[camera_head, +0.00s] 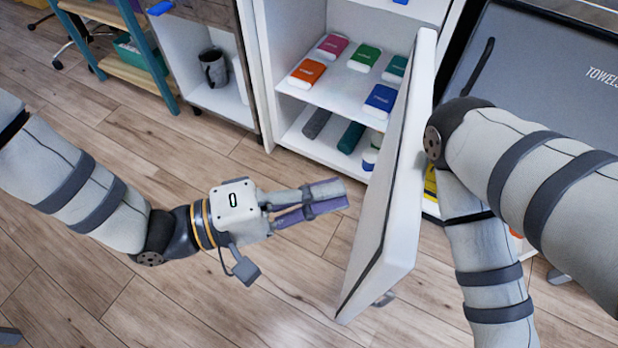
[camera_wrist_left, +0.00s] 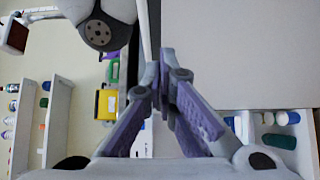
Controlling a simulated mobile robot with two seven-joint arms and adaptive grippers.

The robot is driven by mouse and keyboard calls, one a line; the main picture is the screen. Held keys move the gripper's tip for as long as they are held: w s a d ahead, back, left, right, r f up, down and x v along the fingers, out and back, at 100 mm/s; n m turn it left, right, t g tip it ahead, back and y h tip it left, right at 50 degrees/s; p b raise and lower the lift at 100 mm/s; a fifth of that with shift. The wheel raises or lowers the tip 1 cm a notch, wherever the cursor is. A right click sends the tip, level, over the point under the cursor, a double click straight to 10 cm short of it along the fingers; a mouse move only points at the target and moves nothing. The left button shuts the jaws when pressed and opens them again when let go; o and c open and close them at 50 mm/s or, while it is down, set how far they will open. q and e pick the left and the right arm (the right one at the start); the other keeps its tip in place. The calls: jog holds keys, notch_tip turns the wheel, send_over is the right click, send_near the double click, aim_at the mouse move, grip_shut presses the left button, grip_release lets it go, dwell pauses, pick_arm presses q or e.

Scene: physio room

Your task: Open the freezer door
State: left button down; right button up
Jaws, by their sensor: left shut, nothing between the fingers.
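The white freezer door (camera_head: 390,190) stands swung wide open, edge-on in the head view. Its large pale inner face (camera_wrist_left: 240,50) fills the upper right of the left wrist view. The open freezer (camera_head: 340,84) shows coloured packs on a shelf and rolled items below. My left gripper (camera_head: 345,194) is shut and empty, in front of the opening and a little left of the door; I see no contact. It also shows in the left wrist view (camera_wrist_left: 165,60). My right arm is on the far side of the door; its gripper is not visible. A small metal handle (camera_head: 384,299) shows at the door's lower edge.
A cabinet with a dark mug (camera_head: 213,68) stands left of the freezer. A dark towel bin (camera_head: 540,80) is at the right, behind my right arm. A teal-framed wooden shelf (camera_head: 130,70) is at the upper left. The wood floor in front is clear.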

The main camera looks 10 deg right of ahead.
pick_arm(q)
jog(key=a, duration=1.2)
jog(key=shift+s, duration=0.4)
